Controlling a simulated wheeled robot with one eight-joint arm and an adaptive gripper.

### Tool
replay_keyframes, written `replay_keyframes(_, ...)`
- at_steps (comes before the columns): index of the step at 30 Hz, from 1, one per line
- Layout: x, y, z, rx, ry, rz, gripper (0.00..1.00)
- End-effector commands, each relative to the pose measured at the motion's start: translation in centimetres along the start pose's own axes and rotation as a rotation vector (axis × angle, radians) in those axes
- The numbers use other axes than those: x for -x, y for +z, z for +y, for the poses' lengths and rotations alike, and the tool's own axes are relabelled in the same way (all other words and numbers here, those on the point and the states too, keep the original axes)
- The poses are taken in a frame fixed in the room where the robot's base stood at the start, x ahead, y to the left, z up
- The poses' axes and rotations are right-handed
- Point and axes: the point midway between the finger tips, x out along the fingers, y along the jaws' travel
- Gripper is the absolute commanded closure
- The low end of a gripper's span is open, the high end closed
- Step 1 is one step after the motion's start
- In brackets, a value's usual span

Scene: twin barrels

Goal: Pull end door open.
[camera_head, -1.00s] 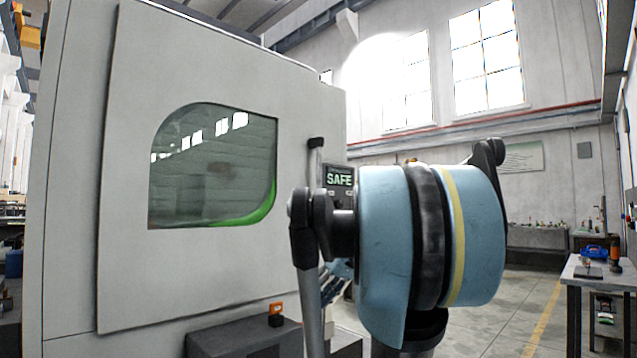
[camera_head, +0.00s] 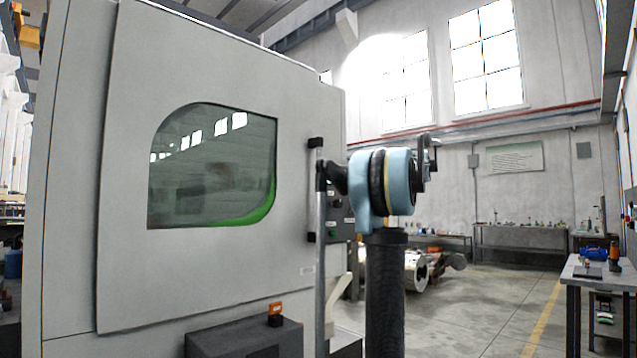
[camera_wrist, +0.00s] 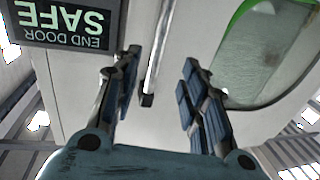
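The end door (camera_head: 230,265) is a large pale panel with a rounded window (camera_head: 213,165); it looks closed against the machine. Its upright bar handle has black end brackets (camera_head: 316,143) at the door's right edge, and my arm hides part of the bar in the head view. In the upside-down wrist view, the handle bar (camera_wrist: 155,50) runs between the fingers of my gripper (camera_wrist: 162,62). The fingers, with blue pads, are spread apart with gaps on both sides of the bar. How deep the bar sits is unclear.
An "END DOOR SAFE" sign (camera_wrist: 68,22) is beside the handle. A dark box (camera_head: 245,338) with an orange-topped item (camera_head: 275,314) stands below the door. A workbench (camera_head: 600,272) is at the right. The floor between is open.

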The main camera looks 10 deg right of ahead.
Motion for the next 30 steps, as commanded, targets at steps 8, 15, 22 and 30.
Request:
replay_keyframes(8, -3.0, -0.1, 0.1, 0.003, -0.002, 0.004, 0.6)
replay_keyframes(15, -7.2, -0.1, 0.0, 0.002, -0.003, 0.003, 0.6)
replay_keyframes(22, -11.3, -0.1, 0.0, 0.001, -0.003, 0.003, 0.6)
replay_keyframes(30, -15.5, -0.1, 0.0, 0.001, -0.002, 0.003, 0.6)
